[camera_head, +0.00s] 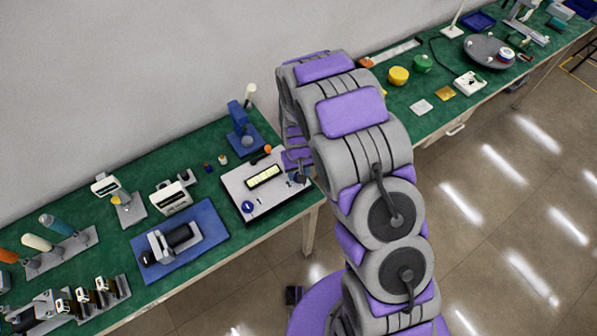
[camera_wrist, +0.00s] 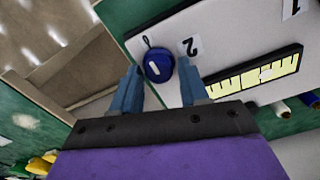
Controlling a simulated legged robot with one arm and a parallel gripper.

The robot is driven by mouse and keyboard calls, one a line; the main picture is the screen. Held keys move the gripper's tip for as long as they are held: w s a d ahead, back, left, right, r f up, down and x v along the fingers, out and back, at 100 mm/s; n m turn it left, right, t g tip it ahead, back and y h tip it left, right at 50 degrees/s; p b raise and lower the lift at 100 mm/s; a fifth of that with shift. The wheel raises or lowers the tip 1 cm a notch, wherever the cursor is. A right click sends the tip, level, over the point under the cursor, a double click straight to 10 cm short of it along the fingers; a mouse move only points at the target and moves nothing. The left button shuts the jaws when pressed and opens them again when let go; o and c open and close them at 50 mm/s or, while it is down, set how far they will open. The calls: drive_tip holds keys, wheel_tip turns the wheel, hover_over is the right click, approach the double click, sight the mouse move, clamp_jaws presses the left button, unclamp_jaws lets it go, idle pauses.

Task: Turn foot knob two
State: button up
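In the wrist view a round blue knob (camera_wrist: 158,65) with a white mark on its top sits near a corner of a pale plate (camera_wrist: 222,28). A label with a 2 (camera_wrist: 188,47) is beside it. My gripper (camera_wrist: 159,76) is open, with one blue fingertip on each side of the knob; I cannot tell whether they touch it. In the head view my gripper (camera_head: 299,178) is over the plate's right end, and my arm hides part of that area. Another blue knob (camera_head: 248,206) shows at the plate's near left corner.
A dark-framed yellow-green level strip (camera_head: 262,177) lies on the plate; it also shows in the wrist view (camera_wrist: 252,76). A blue tray (camera_head: 205,218) with a device is to the left. A blue stand (camera_head: 241,133) is behind. The green bench's (camera_head: 300,207) right edge is close.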

drive_tip(key=shift+o, duration=0.9)
drive_tip(key=shift+s, duration=0.1)
wheel_tip(320, 180, up, 17)
drive_tip(key=p, duration=0.1)
drive_tip(key=shift+p, duration=0.4)
drive_tip(key=shift+a+r, duration=0.1)
